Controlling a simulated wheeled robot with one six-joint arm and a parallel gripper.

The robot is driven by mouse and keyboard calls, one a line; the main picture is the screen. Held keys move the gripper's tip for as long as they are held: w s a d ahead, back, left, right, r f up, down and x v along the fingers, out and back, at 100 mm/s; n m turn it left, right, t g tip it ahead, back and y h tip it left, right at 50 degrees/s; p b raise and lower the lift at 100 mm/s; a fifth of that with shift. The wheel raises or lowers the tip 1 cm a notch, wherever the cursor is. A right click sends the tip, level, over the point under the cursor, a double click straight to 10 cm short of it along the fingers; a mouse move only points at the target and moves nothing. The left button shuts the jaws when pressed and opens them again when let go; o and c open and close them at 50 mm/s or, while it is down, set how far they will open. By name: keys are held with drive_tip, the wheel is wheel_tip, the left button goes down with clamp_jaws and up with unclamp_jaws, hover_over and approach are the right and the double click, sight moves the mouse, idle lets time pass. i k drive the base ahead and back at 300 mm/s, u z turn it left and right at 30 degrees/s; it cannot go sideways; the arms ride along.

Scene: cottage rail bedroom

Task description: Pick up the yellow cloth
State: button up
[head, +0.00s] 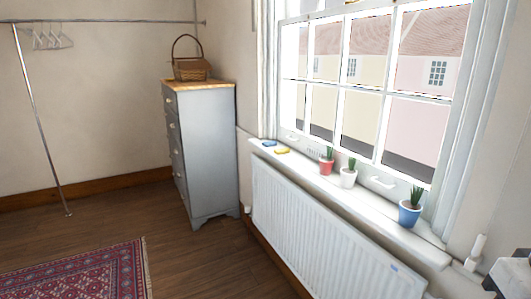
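The yellow cloth (282,151) is a small flat folded piece at the far end of the white windowsill (385,221). A similar small flat blue item (269,143) lies just beyond it, towards the dresser. I cannot tell whether the two touch. My gripper is not clearly visible in the head view.
A white radiator (315,235) stands below the sill. Red (326,167), white (348,179) and blue (409,213) plant pots line the sill. A grey dresser (208,155) bears a wicker basket (190,68). Wooden floor is clear beside a patterned rug (80,277).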

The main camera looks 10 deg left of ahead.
sight(280, 151)
drive_tip(key=u, duration=0.8)
drive_tip(key=i, duration=1.2)
drive_tip(key=u, duration=0.65)
drive_tip(key=i, duration=1.5)
drive_tip(key=z, duration=0.9)
drive_tip(key=i, duration=0.95)
drive_tip(key=z, duration=0.6)
